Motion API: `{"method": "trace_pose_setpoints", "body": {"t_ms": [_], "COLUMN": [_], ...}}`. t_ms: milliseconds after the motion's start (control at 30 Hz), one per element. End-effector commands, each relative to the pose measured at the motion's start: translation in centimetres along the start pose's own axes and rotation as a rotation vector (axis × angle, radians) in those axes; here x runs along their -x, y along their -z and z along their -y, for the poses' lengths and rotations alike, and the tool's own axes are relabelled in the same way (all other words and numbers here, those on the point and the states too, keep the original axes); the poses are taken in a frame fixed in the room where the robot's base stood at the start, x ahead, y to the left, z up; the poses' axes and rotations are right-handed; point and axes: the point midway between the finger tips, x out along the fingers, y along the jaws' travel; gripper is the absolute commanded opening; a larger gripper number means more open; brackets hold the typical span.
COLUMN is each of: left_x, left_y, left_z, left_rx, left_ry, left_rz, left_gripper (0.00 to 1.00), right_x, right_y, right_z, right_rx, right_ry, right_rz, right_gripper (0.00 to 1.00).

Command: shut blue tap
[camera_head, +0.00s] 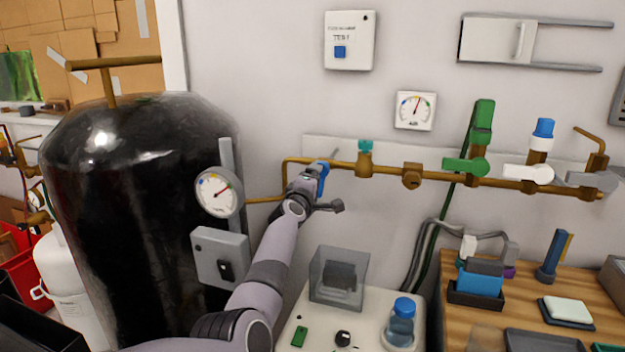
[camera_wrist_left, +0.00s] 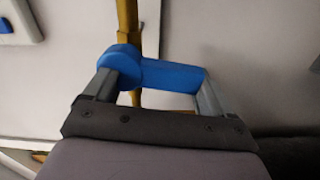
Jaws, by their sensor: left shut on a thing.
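The blue tap (camera_head: 322,180) sits on the brass pipe near its left bend. In the left wrist view the blue tap (camera_wrist_left: 150,76) has a rounded hub at left on the brass pipe and a lever reaching right. My left gripper (camera_head: 318,192) is at the tap, its arm coming up from below. In the wrist view my left gripper (camera_wrist_left: 158,88) has one finger by the hub and the other at the lever's end, with the lever between them. Part of the tap is hidden behind the gripper in the head view. My right gripper is not in view.
The brass pipe (camera_head: 385,170) runs right along the wall with a green tap (camera_head: 466,164), a white tap (camera_head: 530,174) and a grey tap (camera_head: 592,180). A black tank (camera_head: 130,220) with a pressure gauge (camera_head: 218,192) stands left. A clear box (camera_head: 338,277) and blue-capped bottle (camera_head: 401,322) stand below.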

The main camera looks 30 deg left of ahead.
Motion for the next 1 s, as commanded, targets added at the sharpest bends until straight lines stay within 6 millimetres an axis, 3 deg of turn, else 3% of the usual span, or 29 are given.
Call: {"method": "trace_pose_setpoints", "body": {"t_ms": [300, 867, 900, 933, 1000], "left_x": [0.00, -0.01, -0.01, -0.01, -0.01], "left_y": [-0.57, -0.73, -0.73, -0.73, -0.72], "left_z": [0.12, 0.11, 0.10, 0.10, 0.09], "left_rx": [0.132, 0.169, 0.169, 0.169, 0.167], "left_ry": [0.001, 0.000, 0.000, 0.000, 0.000], "left_rz": [0.001, 0.002, 0.002, 0.002, 0.002], "left_gripper": [0.29, 0.30, 0.91, 1.00, 1.00], "right_x": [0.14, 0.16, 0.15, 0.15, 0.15], "right_y": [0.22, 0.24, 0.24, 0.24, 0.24], "right_z": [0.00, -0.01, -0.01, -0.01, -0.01], "right_rx": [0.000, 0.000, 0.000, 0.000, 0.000], "right_ry": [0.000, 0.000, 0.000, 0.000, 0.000], "right_rz": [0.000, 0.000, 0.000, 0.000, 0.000], "right_gripper": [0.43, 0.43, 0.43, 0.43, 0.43]}}
